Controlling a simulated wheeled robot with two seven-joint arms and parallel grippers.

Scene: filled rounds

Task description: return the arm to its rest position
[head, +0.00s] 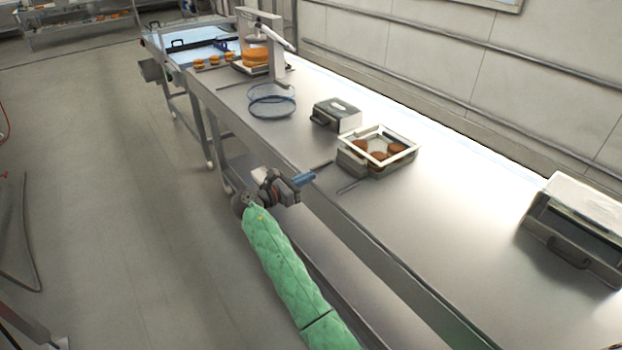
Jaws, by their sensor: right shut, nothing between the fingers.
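My right arm (285,265), in a green padded sleeve, reaches up from the bottom of the head view along the near edge of the steel table. My right gripper (312,177) is at the table's near edge, with its blue part pointing right toward the tabletop. It is shut and empty. I cannot tell whether it touches the table. My left gripper is not in view.
On the steel table (430,210) stand a white-rimmed box (349,160) with brown rounds, a closed metal box (338,113), a wire basket (271,101) and a larger metal box (579,225). Thin dark rods lie near the gripper.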

